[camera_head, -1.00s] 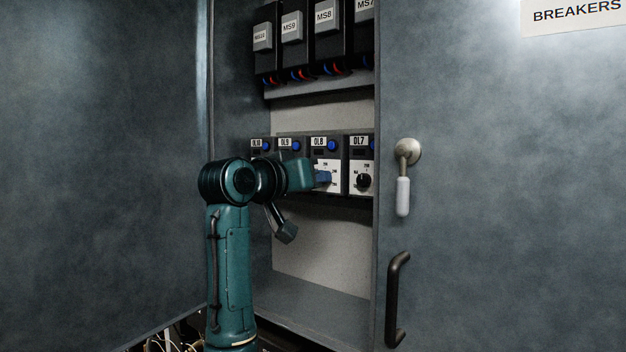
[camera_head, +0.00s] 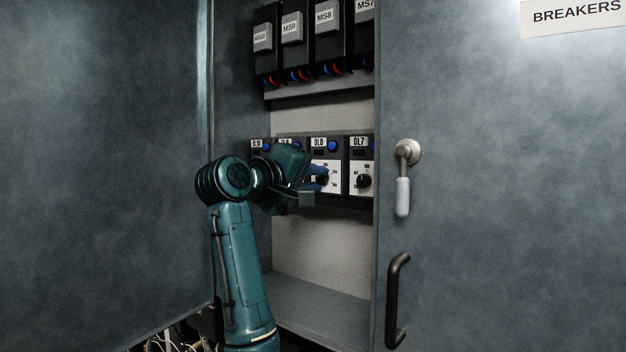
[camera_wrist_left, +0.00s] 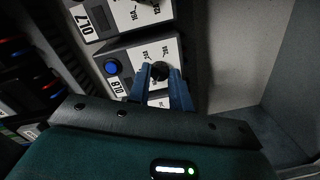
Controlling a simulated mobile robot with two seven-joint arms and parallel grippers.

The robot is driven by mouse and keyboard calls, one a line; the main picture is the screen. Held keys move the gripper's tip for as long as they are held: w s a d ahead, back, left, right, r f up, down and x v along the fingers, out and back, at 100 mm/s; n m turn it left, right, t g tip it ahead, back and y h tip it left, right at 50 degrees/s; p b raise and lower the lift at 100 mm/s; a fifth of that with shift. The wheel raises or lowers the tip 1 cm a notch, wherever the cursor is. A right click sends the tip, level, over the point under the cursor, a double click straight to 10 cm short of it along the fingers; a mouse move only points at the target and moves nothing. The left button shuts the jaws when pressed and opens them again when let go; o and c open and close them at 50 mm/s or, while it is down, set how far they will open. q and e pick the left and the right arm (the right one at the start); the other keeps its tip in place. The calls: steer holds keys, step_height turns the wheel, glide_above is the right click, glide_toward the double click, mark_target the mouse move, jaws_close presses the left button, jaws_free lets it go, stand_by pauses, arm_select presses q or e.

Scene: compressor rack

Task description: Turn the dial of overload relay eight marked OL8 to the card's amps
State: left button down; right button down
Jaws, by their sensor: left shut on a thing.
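The overload relay OL8 (camera_head: 334,182) sits in the lower row inside the open cabinet, with a black body, blue button and white scale face. It also shows in the left wrist view (camera_wrist_left: 138,50), where its label appears rotated. Its black dial (camera_wrist_left: 160,69) lies between the blue fingers of my left gripper (camera_wrist_left: 161,78), which is shut on it. In the head view my left gripper (camera_head: 320,175) reaches the relay from the left and partly hides its face. The dial's exact setting cannot be read. No card with amps is legible. My right gripper is not in view.
Relay OL7 (camera_head: 363,178) with its own dial stands close to the right; OL9 and OL10 (camera_head: 257,144) are to the left, partly covered by my arm. Motor starters (camera_head: 325,40) hang above. The cabinet's right panel (camera_head: 480,200) carries a handle (camera_head: 397,300).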

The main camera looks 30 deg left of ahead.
arm_select(q)
steer(key=shift+n, duration=0.6)
steer(key=c, duration=1.3)
jaws_free()
steer(key=shift+o, duration=0.2)
steer(key=s+a+b, duration=0.1)
steer(key=s+b, duration=0.2)
steer(key=s, duration=1)
steer(key=shift+a+r+b, duration=0.2)
steer(key=shift+r+b, duration=0.1)
steer(key=shift+s, duration=0.15)
